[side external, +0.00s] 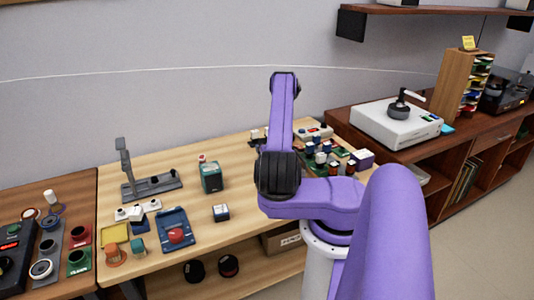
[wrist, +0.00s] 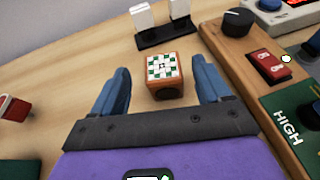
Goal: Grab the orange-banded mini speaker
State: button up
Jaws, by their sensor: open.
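A small cube-shaped speaker (wrist: 167,86) with orange sides, a green-and-white checkered top and a dark round patch on its near face stands on the wooden table in the wrist view. My gripper (wrist: 160,66) is open, with one blue finger to the left of the speaker and the other to its right. Gaps show between both fingers and the speaker, and nothing is held. In the side external view my arm hides the gripper, and I cannot pick out this speaker there.
A black stand with two white cards (wrist: 168,33) is just behind the speaker. A wooden panel with a black knob (wrist: 238,20) and a red switch (wrist: 270,65) lies close on the right. A red block (wrist: 14,108) sits at left. Table to the left is mostly clear.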

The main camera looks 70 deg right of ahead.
jog(key=shift+x, duration=3.1)
jog(key=shift+s+d, duration=0.1)
jog(key=shift+s, duration=0.05)
jog(key=c, duration=1.1)
jog(key=shift+r, duration=0.15)
